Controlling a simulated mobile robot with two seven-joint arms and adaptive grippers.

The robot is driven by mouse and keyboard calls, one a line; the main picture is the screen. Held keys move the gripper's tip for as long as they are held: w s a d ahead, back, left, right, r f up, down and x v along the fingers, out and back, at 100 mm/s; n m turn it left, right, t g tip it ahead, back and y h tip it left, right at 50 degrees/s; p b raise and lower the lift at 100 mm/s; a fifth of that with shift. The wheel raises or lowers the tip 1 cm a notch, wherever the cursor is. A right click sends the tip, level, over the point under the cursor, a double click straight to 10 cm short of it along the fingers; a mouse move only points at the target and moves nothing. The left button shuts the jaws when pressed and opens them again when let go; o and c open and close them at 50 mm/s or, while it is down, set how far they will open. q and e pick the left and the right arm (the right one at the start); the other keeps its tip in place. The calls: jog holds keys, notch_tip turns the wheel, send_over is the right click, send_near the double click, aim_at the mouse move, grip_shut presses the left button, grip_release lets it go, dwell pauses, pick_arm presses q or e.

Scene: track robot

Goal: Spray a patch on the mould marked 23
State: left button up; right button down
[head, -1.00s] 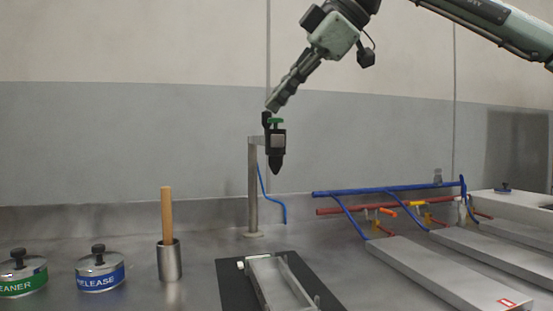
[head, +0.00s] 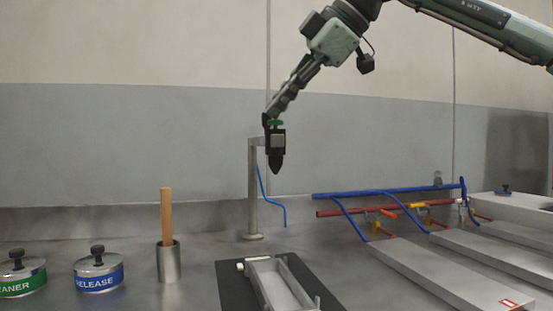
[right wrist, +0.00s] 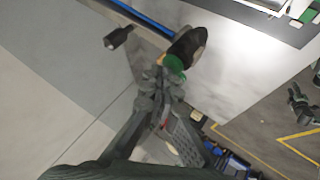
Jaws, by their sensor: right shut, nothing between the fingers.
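A dark spray head (head: 277,150) with a green top (head: 276,124) hangs nose down from a grey stand (head: 253,195); a blue hose runs beside it. My right gripper (head: 271,113) is shut and empty, its fingertips right at the green top. In the right wrist view the gripper (right wrist: 165,78) points at the green part (right wrist: 175,64) of the spray head (right wrist: 187,45); I cannot tell if they touch. A small metal mould (head: 256,281) lies on a black mat (head: 233,287). No number 23 is readable. My left gripper is not in view.
Long grey slabs (head: 440,272) lie at right, one with a red label (head: 509,304), below blue and red pipes (head: 390,191). Tins marked RELEASE (head: 98,278) and, partly cut off, CLEANER (head: 18,284) stand left of a cup (head: 169,263) holding a wooden handle (head: 167,215).

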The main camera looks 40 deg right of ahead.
jog(key=shift+r+p, duration=0.35)
jog(key=shift+r, duration=0.1)
notch_tip(320, 180, up, 6)
jog(key=p, duration=0.5)
jog(key=shift+r, duration=0.1)
dwell(1.8)
